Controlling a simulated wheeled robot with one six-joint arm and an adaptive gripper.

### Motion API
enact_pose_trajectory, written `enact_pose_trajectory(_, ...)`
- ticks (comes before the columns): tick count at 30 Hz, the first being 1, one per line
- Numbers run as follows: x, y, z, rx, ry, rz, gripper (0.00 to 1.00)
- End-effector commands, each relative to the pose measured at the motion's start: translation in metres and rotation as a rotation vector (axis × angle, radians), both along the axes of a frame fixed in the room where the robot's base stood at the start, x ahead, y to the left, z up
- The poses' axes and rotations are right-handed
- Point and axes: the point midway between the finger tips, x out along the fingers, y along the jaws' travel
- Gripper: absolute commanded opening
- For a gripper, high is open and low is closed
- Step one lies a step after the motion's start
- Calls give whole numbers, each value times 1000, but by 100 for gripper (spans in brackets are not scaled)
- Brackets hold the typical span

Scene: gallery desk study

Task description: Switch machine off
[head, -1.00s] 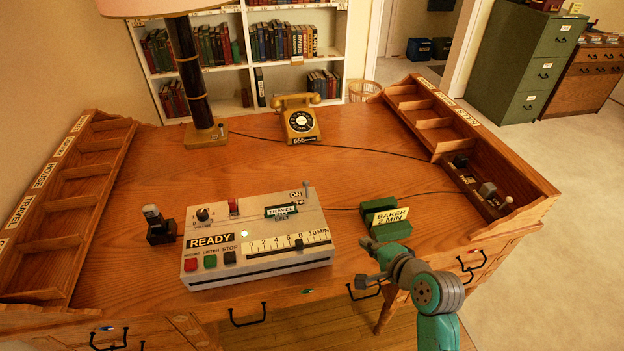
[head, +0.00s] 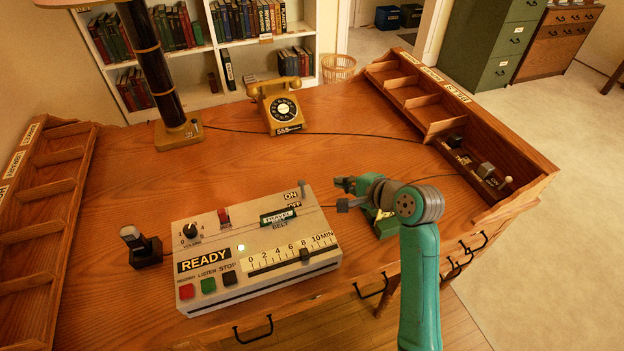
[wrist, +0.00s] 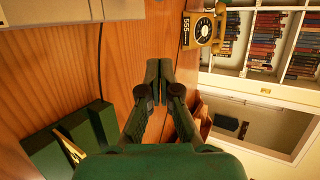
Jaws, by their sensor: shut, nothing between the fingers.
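The beige machine (head: 262,285) sits on the desk's front half, with a READY label, a lit white lamp (head: 241,247), and red, green and black buttons along its front left. A small grey toggle lever (head: 302,188) stands upright at its back right corner beside the ON label (head: 291,196); an OFF label is just below. My gripper (head: 342,194) is shut and empty, a little right of the lever and apart from it. In the wrist view my gripper (wrist: 159,75) has its fingers together above bare wood, and a pale corner of the machine (wrist: 50,11) shows at top left.
The green card holder (head: 385,226) is partly hidden behind my arm; it also shows in the wrist view (wrist: 90,130). A yellow phone (head: 277,105) and lamp base (head: 179,135) stand behind the machine. A black joystick-like device (head: 145,250) stands at left. The desk's middle is clear.

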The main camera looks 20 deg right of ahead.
Motion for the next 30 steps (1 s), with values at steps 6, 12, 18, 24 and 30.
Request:
enact_pose_trajectory(6, 13, 5, -8, -1, 2, 2, 0)
enact_pose_trajectory(12, 42, 15, -25, 0, 2, 2, 0)
enact_pose_trajectory(18, 67, 23, -40, -1, 2, 2, 0)
enact_pose_trajectory(24, 80, 34, -48, 0, -2, 3, 0)
enact_pose_trajectory(30, 69, 51, -41, 0, 0, 1, 0)
